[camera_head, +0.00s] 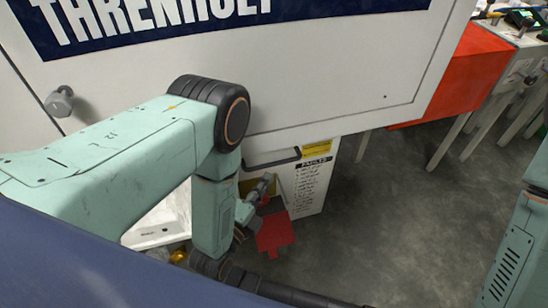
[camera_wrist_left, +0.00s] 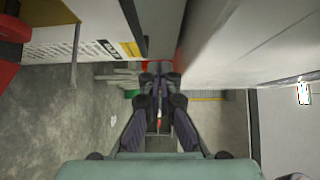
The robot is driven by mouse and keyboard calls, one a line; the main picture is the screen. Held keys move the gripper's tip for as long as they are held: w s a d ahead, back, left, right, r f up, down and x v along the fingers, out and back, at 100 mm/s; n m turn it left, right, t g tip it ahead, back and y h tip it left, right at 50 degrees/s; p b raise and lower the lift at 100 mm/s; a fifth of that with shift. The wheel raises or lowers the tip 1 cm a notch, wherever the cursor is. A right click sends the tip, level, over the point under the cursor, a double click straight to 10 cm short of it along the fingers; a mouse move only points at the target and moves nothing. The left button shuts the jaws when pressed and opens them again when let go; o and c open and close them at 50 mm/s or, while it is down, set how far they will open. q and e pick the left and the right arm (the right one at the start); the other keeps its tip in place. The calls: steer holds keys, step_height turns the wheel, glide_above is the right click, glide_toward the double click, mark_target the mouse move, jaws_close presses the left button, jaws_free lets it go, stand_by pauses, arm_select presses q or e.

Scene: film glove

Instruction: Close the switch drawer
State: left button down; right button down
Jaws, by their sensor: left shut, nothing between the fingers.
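A white unit with a dark bar handle (camera_head: 272,160), a yellow label and a printed black list (camera_head: 309,183) sits below a large white panel (camera_head: 330,70). It may be the switch drawer; how far it stands open cannot be told. Its printed face also shows at upper left in the left wrist view (camera_wrist_left: 88,47). My left gripper (camera_head: 268,180) is low beside this unit, partly hidden by my arm. In the left wrist view its dark fingers (camera_wrist_left: 158,72) meet, with nothing held. My right gripper is out of view.
The white panel overhangs the work area and has a grey knob (camera_head: 60,101) at left. A red piece (camera_head: 273,235) lies below the gripper, and a white tray-like part (camera_head: 155,234) is at lower left. An orange-red box (camera_head: 465,72) stands at upper right. Grey floor (camera_head: 390,220) is clear.

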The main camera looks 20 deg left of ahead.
mark_target(265, 160)
arm_select(q)
steer(key=w+b, duration=0.3)
steer(key=w, duration=0.6)
steer(key=shift+w+a, duration=0.15)
steer(key=shift+w, duration=0.2)
steer(key=shift+w+a, duration=0.25)
steer(key=shift+w, duration=0.15)
steer(key=w+a, duration=0.1)
steer(key=w+a+b, duration=0.1)
steer(key=shift+w+r, duration=0.3)
steer(key=shift+w, duration=0.1)
steer(key=shift+a, duration=0.1)
